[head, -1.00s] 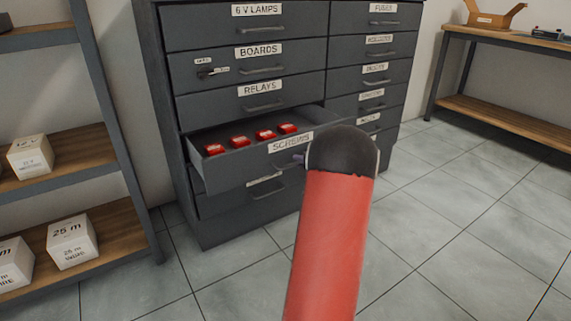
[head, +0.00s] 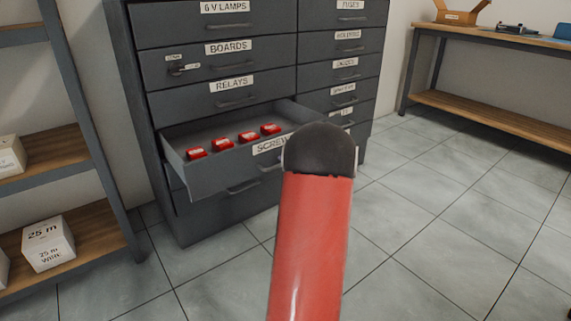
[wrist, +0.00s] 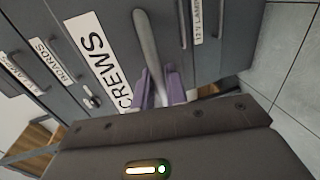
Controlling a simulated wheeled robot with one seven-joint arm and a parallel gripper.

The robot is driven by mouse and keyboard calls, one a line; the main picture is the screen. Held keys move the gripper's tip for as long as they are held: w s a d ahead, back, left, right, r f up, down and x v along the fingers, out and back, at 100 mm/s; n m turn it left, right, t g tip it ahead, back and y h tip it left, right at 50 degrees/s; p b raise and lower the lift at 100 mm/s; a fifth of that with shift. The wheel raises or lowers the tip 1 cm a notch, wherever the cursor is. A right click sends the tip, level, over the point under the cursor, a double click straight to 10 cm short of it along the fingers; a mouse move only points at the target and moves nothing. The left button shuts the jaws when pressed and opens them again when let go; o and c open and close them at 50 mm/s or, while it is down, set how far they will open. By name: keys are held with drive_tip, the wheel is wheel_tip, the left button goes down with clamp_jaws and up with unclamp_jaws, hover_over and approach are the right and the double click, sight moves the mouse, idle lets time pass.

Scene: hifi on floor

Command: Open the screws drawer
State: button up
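The screws drawer (head: 222,177) is a grey drawer in the left column of the cabinet, below the relays drawer. It stands pulled out, with several red boxes (head: 222,143) inside. Its label (wrist: 104,62) and pale bar handle (wrist: 148,45) show large in the wrist view. My gripper's purple fingers (wrist: 161,90) are at the handle, one on each side of its bar, and look closed on it. In the head view my red arm hides the gripper and part of the drawer front.
The grey cabinet (head: 232,106) has other shut drawers, and a small key-like fitting is on the boards drawer (head: 183,68). A shelf with white boxes (head: 48,243) stands at left, a workbench (head: 500,110) at right. The tiled floor (head: 440,215) at right is clear.

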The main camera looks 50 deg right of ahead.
drive_tip(key=shift+o, duration=1)
drive_tip(key=v, duration=0.7)
drive_tip(key=shift+s+p, duration=0.3)
drive_tip(key=shift+s, duration=0.05)
drive_tip(key=shift+a+r, duration=0.1)
drive_tip(key=shift+r, duration=0.05)
